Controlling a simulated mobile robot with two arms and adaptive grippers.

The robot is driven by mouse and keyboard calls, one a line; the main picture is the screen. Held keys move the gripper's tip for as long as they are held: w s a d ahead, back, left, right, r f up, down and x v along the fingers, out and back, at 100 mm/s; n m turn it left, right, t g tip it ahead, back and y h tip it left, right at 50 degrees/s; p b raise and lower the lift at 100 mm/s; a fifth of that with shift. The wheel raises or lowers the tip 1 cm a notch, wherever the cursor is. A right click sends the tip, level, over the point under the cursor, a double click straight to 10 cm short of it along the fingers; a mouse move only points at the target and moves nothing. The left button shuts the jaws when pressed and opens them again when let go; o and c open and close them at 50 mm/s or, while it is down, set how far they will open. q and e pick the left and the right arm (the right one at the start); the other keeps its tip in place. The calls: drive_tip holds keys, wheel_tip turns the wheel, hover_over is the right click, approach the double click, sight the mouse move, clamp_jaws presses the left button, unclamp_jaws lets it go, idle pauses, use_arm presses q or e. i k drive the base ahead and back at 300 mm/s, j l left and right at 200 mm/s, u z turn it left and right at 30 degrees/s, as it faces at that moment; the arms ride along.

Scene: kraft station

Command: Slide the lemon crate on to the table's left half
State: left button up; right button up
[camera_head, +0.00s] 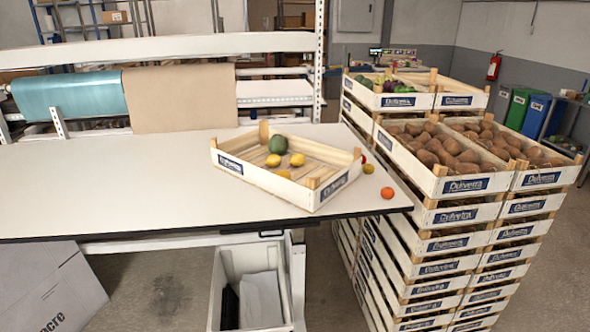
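The lemon crate (258,177) is a shallow white slatted box with wooden corner posts and blue labels. It stands turned at an angle on the right part of the white table (110,190). The table's left half is bare. Neither of my grippers shows in the head view.
Tall stacks of potato crates (465,185) stand against the table's right side. Paper rolls (180,98) hang behind the table. An open bin (222,290) stands below.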

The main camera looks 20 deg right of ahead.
sight(307, 194)
drive_tip(key=i+l+u, duration=0.15)
drive_tip(key=l, duration=0.15)
drive_tip(key=i+l+u, duration=0.15)
drive_tip(key=l, duration=0.2)
drive_tip(key=i+l+u, duration=0.15)
drive_tip(key=l, duration=0.2)
drive_tip(key=i+l+u, duration=0.15)
drive_tip(key=l, duration=0.2)
